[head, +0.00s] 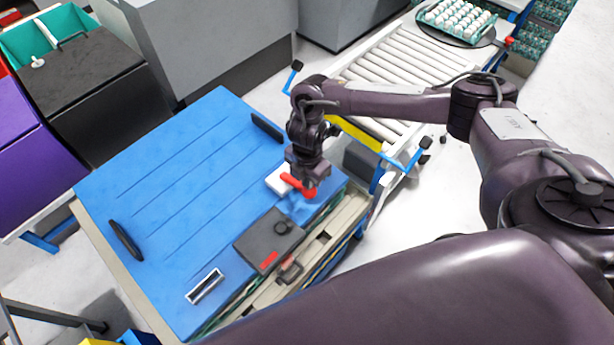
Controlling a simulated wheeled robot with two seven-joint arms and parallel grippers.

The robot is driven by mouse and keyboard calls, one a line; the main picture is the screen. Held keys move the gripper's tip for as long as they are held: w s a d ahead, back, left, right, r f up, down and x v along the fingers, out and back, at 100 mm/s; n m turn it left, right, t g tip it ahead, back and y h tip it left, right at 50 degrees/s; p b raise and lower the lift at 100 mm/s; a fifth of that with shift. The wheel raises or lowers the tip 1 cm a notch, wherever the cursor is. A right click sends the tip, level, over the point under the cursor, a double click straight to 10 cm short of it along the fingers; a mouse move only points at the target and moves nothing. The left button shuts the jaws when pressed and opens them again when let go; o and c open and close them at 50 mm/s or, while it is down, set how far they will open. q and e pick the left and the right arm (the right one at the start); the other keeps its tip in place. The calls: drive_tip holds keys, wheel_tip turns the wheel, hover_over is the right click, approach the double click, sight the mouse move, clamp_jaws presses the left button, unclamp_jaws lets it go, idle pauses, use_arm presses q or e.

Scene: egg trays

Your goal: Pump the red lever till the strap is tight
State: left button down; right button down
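The red lever (292,183) sits by a small white block near the right edge of the blue table-like top (190,170). My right gripper (306,190) is directly over the lever's right end and hides part of it. Its fingers point down, and I cannot tell whether they are closed on the lever. A strap is not clearly visible; a blue patch shows just below the gripper. My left gripper is not in view.
A dark grey plate with a round knob (270,240) and a silver-framed slot (205,286) are near the front edge. Black handles (125,240) stand on the blue top. A roller conveyor (385,75) with an egg tray (455,20) is behind. The blue top's middle is clear.

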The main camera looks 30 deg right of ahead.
drive_tip(key=shift+f+b, duration=0.5)
drive_tip(key=shift+f, duration=0.45)
drive_tip(key=shift+w+a+r+p, duration=0.1)
drive_tip(key=shift+w+r+p, duration=0.05)
drive_tip(key=shift+r+p, duration=0.7)
drive_tip(key=shift+w+a+r+p, duration=0.1)
drive_tip(key=shift+w+r+p, duration=0.1)
drive_tip(key=shift+r+p, duration=0.65)
drive_tip(key=shift+w+r+p, duration=0.15)
drive_tip(key=shift+r+p, duration=0.5)
drive_tip(key=shift+r, duration=0.4)
drive_tip(key=shift+f, duration=0.15)
drive_tip(key=shift+s+d+f+b, duration=0.1)
drive_tip(key=shift+s+f+b, duration=0.15)
drive_tip(key=shift+f+b, duration=0.9)
drive_tip(key=shift+s+d+f+b, duration=0.15)
drive_tip(key=shift+f+b, duration=0.5)
drive_tip(key=shift+f, duration=0.85)
drive_tip(key=shift+w+a+r+p, duration=0.1)
drive_tip(key=shift+w+r+p, duration=0.05)
drive_tip(key=shift+r+p, duration=0.7)
drive_tip(key=shift+w+a+r+p, duration=0.1)
drive_tip(key=shift+w+r+p, duration=0.1)
drive_tip(key=shift+r+p, duration=0.65)
drive_tip(key=shift+w+a+r+p, duration=0.15)
drive_tip(key=shift+r+p, duration=0.5)
drive_tip(key=shift+r, duration=0.35)
drive_tip(key=shift+d, duration=0.1)
